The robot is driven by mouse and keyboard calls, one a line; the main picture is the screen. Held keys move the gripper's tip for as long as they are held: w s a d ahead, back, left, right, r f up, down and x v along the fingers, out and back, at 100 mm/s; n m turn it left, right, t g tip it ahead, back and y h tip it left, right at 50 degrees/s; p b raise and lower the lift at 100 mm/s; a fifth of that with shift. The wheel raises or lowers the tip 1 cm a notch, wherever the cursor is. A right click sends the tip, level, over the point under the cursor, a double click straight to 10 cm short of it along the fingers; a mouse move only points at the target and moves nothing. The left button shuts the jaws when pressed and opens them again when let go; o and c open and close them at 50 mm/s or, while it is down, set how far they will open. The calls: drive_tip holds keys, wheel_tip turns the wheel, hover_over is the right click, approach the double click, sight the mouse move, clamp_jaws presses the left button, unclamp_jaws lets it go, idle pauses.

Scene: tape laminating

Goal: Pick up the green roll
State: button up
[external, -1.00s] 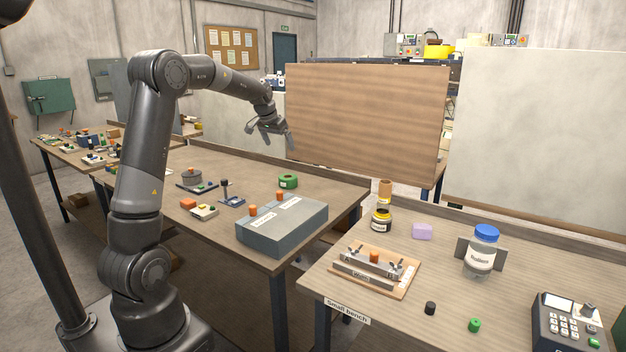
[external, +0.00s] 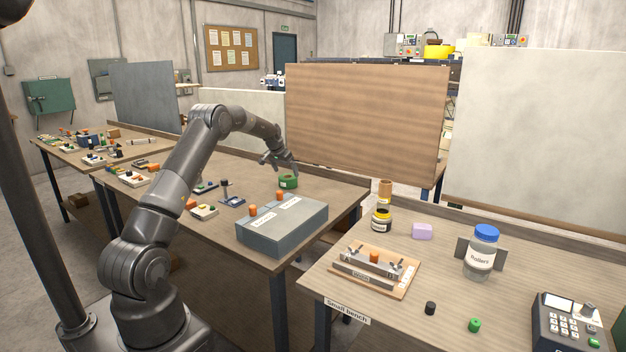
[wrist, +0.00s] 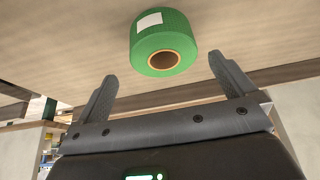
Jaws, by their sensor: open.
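The green roll (external: 288,182) lies on the middle bench towards its back right. In the wrist view the green roll (wrist: 163,44) shows a brown core hole and a white label, and sits ahead of my fingertips, roughly centred between them. My gripper (external: 281,166) is just above the roll in the external view. In the wrist view my gripper (wrist: 164,72) is open, its two fingers spread with nothing between them. I cannot tell the exact gap between fingers and roll.
A grey box (external: 282,223) with orange knobs stands on the bench in front of the roll. A small blue fixture (external: 231,200) is to its left. A brown panel (external: 366,120) rises behind the bench. The bench around the roll is mostly clear.

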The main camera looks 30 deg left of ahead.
sight(288, 179)
drive_tip(key=shift+a+x, duration=0.15)
drive_tip(key=shift+x, duration=1.45)
drive_tip(key=shift+a+x, duration=0.1)
drive_tip(key=shift+x, duration=1.5)
drive_tip(key=shift+s, duration=0.1)
drive_tip(key=shift+c, duration=0.6)
drive_tip(key=c, duration=0.9)
drive_tip(key=shift+r, duration=0.1)
